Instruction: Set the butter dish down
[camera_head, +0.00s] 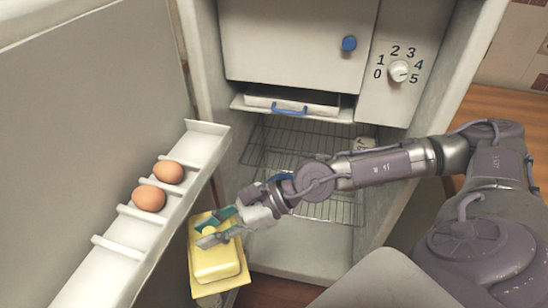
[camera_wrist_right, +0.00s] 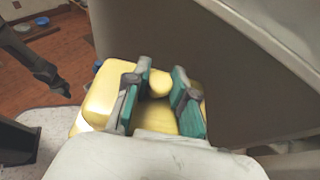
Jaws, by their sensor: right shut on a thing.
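The yellow butter dish (camera_head: 216,262), a domed lid on a flat base, is at the lower middle of the head view, beside the fridge door's egg shelf. My right gripper (camera_head: 212,232) is shut on the knob on top of its lid. The dish also fills the middle of the right wrist view (camera_wrist_right: 103,98), with the knob between the green finger pads (camera_wrist_right: 160,95). The dish appears held in the air in front of the fridge. A dark arm part at the left of the wrist view looks like my left gripper (camera_wrist_right: 60,86); its fingers are unclear.
The open fridge has wire racks (camera_head: 330,205) with free room, and a white drawer with a blue handle (camera_head: 290,108). The open door's shelf (camera_head: 105,262) holds two brown eggs (camera_head: 149,198). A numbered dial (camera_head: 399,71) is at the upper right. Wooden floor (camera_wrist_right: 60,62) shows below.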

